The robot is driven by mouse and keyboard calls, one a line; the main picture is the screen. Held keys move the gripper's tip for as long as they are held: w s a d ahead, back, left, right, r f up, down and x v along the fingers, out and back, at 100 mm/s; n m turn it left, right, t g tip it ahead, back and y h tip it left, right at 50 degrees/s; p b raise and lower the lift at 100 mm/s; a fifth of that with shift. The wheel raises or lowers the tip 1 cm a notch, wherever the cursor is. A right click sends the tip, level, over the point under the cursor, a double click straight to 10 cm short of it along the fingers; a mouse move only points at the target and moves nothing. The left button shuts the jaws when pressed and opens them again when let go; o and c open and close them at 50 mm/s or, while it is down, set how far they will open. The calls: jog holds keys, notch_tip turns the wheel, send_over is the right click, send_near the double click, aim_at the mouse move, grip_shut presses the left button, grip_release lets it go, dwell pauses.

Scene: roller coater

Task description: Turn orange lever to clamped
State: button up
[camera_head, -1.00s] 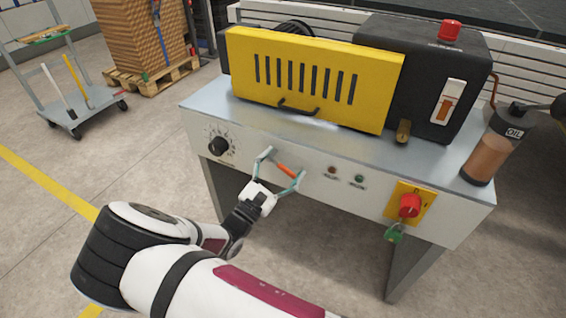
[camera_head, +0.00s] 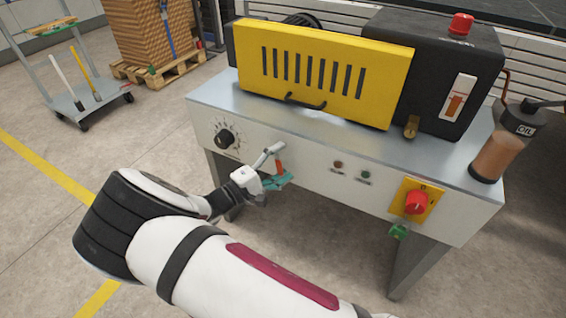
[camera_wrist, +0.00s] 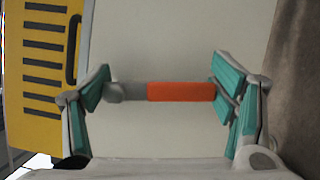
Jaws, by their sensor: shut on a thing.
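The orange lever (camera_head: 280,168) is on the pale front panel of the roller coater, between the black dial and the two small indicator lights. It points nearly straight down in the head view. In the wrist view the orange lever (camera_wrist: 182,91) lies level, with its grey hub to the left. My gripper (camera_head: 277,164) is at the panel with its teal-padded fingers at the lever's two ends. In the wrist view my gripper (camera_wrist: 160,88) has its right pads against the orange tip and its left pad beside the grey hub.
The black dial (camera_head: 224,139) is left of my gripper. A red switch on a yellow plate (camera_head: 417,202) and a green padlock (camera_head: 399,231) are to the right. The yellow guard (camera_head: 335,90) and oil can (camera_head: 495,150) stand above on the machine.

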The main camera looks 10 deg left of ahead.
jog(key=shift+w+a+m+g, duration=0.2)
jog(key=shift+m+g, duration=0.2)
jog(key=shift+m, duration=0.6)
jog(key=shift+f, duration=0.1)
jog(key=o, duration=1.7)
jog(key=shift+s+a+y, duration=0.1)
jog(key=shift+y, duration=0.2)
jog(key=v, duration=1.1)
jog(key=shift+s+a, duration=0.3)
jog(key=shift+f, duration=0.1)
